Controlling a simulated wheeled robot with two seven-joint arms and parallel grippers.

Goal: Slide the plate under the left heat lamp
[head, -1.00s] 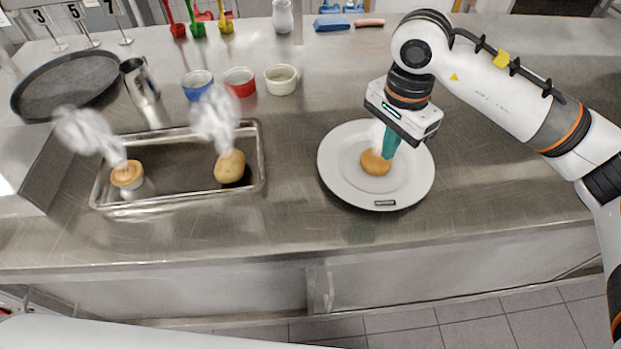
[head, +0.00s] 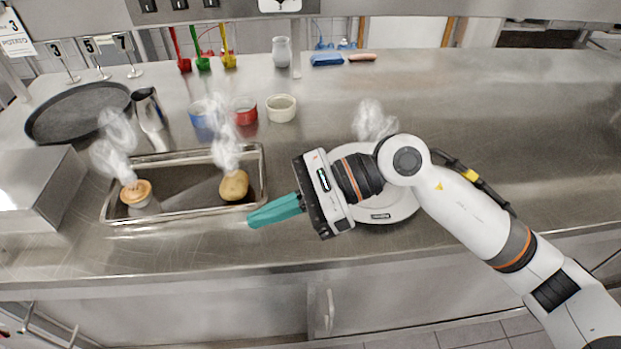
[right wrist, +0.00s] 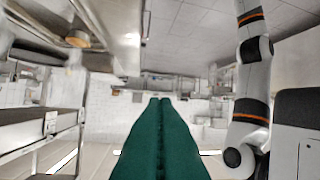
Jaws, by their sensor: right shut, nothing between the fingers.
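The white plate (head: 395,208) lies on the steel counter, mostly hidden behind my right arm; its front rim with a small dark label shows. Steam rises over it, but the food on it is hidden. My right gripper (head: 250,222) points left, just in front of the tray's right corner and left of the plate. Its teal fingers are closed together and empty; they also show closed in the right wrist view (right wrist: 160,105). My left gripper is out of view. The left heat lamp cannot be made out in the head view.
The counter at back right is clear.

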